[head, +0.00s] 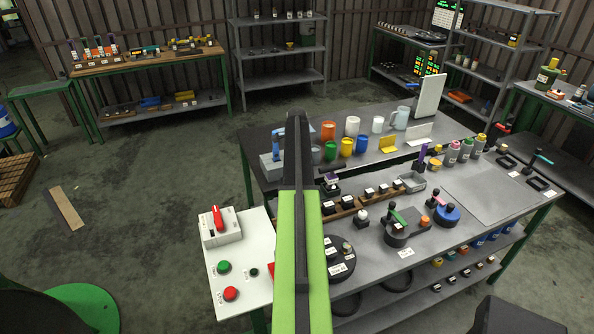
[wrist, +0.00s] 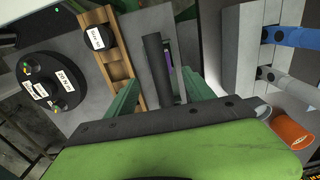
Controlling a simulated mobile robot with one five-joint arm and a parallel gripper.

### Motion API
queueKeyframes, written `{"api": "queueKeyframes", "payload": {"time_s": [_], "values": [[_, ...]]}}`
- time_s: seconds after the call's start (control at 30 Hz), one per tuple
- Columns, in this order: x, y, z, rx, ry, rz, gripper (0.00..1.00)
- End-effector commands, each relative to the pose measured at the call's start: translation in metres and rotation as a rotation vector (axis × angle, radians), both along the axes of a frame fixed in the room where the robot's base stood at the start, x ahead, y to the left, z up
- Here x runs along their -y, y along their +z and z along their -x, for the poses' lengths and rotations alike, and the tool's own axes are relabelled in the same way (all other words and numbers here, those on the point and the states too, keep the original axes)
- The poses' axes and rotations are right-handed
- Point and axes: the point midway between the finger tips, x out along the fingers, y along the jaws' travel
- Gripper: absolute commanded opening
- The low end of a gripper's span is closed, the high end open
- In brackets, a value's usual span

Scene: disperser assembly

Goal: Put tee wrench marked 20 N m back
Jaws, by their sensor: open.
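My gripper (wrist: 160,95) shows in the wrist view as two green fingers spread apart. A dark grey bar (wrist: 155,65) stands between them, with a purple part beside it; I cannot tell whether it is a tee wrench. In the head view my arm hides the gripper.
A black round holder (wrist: 52,84) with white labels and a wooden rack (wrist: 112,62) lie left of the fingers. Coloured cups (head: 346,147) stand at the table's back. A white panel with buttons (head: 236,262) is at front left. A bare grey plate (head: 490,190) lies at right.

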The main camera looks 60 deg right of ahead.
Motion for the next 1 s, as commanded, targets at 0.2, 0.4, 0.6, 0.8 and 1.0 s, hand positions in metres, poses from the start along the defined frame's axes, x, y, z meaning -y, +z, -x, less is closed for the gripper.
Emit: {"api": "queueKeyframes", "payload": {"time_s": [0.2,0.4,0.6,0.8,1.0], "values": [[0.000,0.053,0.000,0.000,0.000,0.000,0.61],[0.000,0.056,0.000,0.000,0.000,0.000,0.61],[-0.001,0.055,0.000,0.000,0.001,0.000,0.61],[-0.084,0.055,-0.050,-0.001,0.230,0.000,0.61],[-0.301,0.055,-0.129,-0.005,0.857,0.003,0.61]]}}
